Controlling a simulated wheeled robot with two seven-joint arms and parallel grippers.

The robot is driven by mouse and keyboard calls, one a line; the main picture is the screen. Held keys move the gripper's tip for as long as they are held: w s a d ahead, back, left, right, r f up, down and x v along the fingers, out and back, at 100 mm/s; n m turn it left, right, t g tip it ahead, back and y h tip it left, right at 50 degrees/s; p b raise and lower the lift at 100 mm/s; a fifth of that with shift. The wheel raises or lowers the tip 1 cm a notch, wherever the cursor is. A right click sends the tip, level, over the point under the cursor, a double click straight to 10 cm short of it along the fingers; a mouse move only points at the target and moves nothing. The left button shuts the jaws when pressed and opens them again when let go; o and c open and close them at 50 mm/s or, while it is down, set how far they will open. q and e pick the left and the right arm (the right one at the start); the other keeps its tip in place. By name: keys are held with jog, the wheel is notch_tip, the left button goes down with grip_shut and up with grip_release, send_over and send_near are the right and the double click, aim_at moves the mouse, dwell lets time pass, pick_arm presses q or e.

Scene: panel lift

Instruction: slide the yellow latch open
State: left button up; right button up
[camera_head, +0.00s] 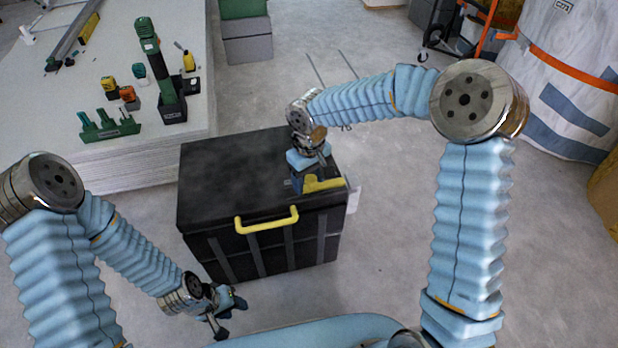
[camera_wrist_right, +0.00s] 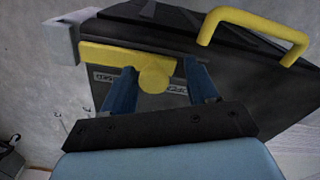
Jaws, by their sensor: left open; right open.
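A black chest (camera_head: 230,175) stands on the floor with its lid down. The yellow latch (camera_head: 325,184) is on its upper right part in the head view. In the right wrist view the latch is a flat yellow bar (camera_wrist_right: 105,55) with a round knob (camera_wrist_right: 157,76). Its left end meets a pale grey bracket (camera_wrist_right: 64,40). My right gripper (camera_head: 308,181) is at the latch, its blue fingers (camera_wrist_right: 159,68) open on either side of the knob. Whether they touch it I cannot tell. My left gripper (camera_head: 225,303) is open and empty, low in front of the chest.
A yellow handle (camera_head: 266,221) sticks out from the chest front, left of the latch in the head view. A pale stack of boards (camera_head: 60,110) with green tools stands at the left. A wrapped bale (camera_head: 570,90) is at the far right. Bare floor lies right of the chest.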

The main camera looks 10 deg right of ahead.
notch_tip(320, 180, up, 14)
jog(key=p, duration=0.1)
jog(key=shift+f, duration=0.15)
dwell(0.5)
